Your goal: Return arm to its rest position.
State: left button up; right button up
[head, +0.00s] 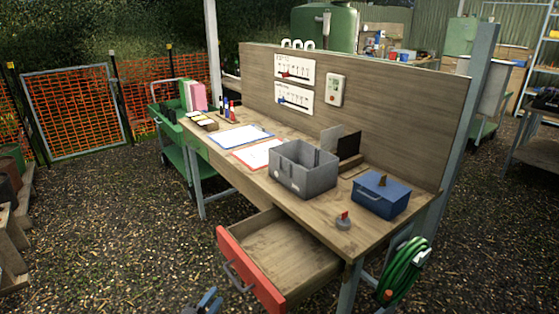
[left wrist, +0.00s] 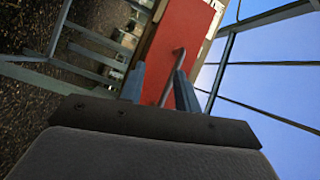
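My left gripper (head: 209,302) shows at the bottom edge of the head view, in front of the open drawer (head: 285,255) and its red front (head: 252,276). In the left wrist view my left gripper (left wrist: 160,88) has its two blue-grey fingers apart, with nothing seen held. The grey drawer handle (head: 238,277) is a little away from the fingertips in the head view. In the left wrist view the handle (left wrist: 173,76) shows between and beyond the fingers, against the red front (left wrist: 182,40). The drawer looks empty. My right gripper is not in view.
The workbench (head: 225,163) carries a grey bin (head: 303,178), a blue box (head: 380,195), clipboards and a small grey-and-red item (head: 343,220). A green hose (head: 405,272) hangs at its right end. Gravel to the left of the drawer (head: 120,240) is clear.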

pick_arm(q)
jog(key=s+a+f+n+g+y, duration=0.4)
jog(key=s+a+n+g+y, duration=0.25)
jog(key=n, duration=0.55)
jog(key=s+d+n+g, duration=0.2)
jog(key=s+d+g, duration=0.2)
jog(key=s, duration=0.9)
jog(key=s+d+f+n+g+h, duration=0.1)
jog(key=s+d+n+g, duration=0.2)
jog(key=s+d, duration=0.6)
jog(key=s+g, duration=0.1)
jog(key=s, duration=0.4)
jog(key=shift+d+f+h, duration=0.1)
jog(key=shift+h, duration=0.15)
